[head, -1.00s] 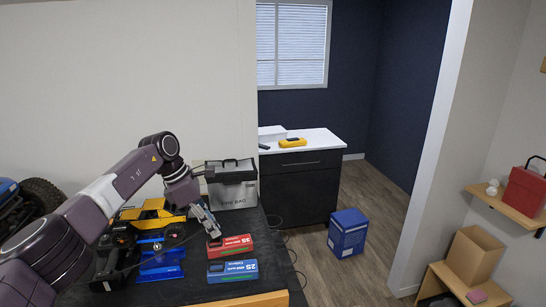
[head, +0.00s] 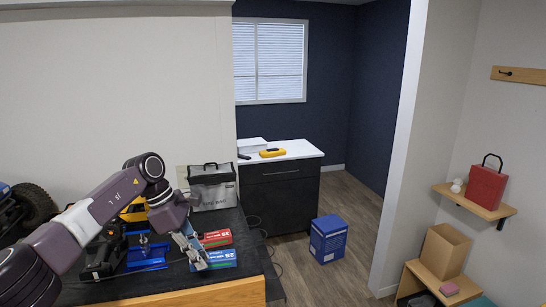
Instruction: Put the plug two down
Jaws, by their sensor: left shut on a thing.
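My left gripper (head: 199,264) is at the left end of the blue battery pack (head: 222,259) on the dark bench top, in front of it in the view. It is shut on the plug, which is too small and covered by the fingers to make out. A thin dark cable runs across the bench from the left towards the fingers. The red battery pack (head: 217,239) lies just behind the blue one. I cannot tell whether the plug touches the blue pack. My right gripper is not in view.
A blue stand (head: 148,257), a black controller (head: 102,256) and a yellow crawler (head: 136,211) are left of the gripper. A grey bag (head: 212,187) stands behind the packs. The wooden bench edge (head: 195,295) is in front; a blue box (head: 328,239) stands on the floor.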

